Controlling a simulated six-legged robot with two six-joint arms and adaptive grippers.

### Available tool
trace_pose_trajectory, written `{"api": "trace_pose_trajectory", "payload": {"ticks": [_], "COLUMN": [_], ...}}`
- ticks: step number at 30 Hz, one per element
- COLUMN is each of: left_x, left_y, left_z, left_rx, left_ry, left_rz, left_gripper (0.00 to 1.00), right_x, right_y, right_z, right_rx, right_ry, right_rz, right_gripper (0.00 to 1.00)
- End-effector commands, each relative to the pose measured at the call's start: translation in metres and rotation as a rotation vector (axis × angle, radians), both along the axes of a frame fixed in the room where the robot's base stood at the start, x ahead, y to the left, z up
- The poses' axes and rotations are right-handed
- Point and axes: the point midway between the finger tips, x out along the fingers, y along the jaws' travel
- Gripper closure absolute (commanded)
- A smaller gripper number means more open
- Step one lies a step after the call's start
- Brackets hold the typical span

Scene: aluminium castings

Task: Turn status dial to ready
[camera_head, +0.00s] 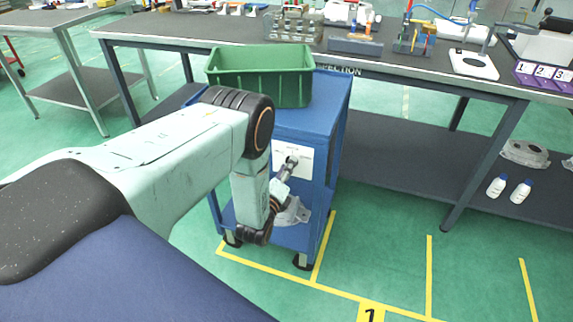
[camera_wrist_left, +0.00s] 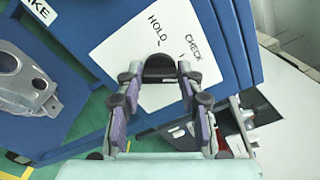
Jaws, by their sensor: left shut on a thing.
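The status dial is a black knob (camera_wrist_left: 160,66) on a white plate (camera_wrist_left: 188,32); the plate also shows in the head view (camera_head: 303,155), on the front of a blue cart (camera_head: 318,125). The words HOLD and CHECK are readable on the plate in the wrist view; other marks are hidden or unclear. My left gripper (camera_head: 289,164) reaches the plate from the front. In the wrist view its two fingers (camera_wrist_left: 160,78) stand on either side of the knob and are shut on it. My right gripper is not in view.
A green crate (camera_head: 262,88) sits on top of the cart. A grey casting (camera_wrist_left: 24,72) lies on the cart's lower shelf. A long workbench (camera_head: 400,66) with instruments stands behind. Green floor with yellow lines is clear at the front right.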

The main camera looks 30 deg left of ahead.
Motion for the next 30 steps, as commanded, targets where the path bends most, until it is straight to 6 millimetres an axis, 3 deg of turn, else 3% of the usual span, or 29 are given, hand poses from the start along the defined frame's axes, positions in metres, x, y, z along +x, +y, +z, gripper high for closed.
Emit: {"api": "trace_pose_trajectory", "payload": {"ticks": [15, 30], "left_x": [0.001, 0.002], "left_y": [0.001, 0.000], "left_z": [0.005, 0.005], "left_rx": [0.387, 0.504], "left_ry": [0.087, 0.112], "left_rz": [0.006, 0.006], "left_gripper": [0.94, 0.94], "right_x": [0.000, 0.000], "right_y": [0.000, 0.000], "right_z": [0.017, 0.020], "right_rx": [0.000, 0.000], "right_ry": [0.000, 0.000], "right_rz": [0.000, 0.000], "right_gripper": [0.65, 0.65]}}
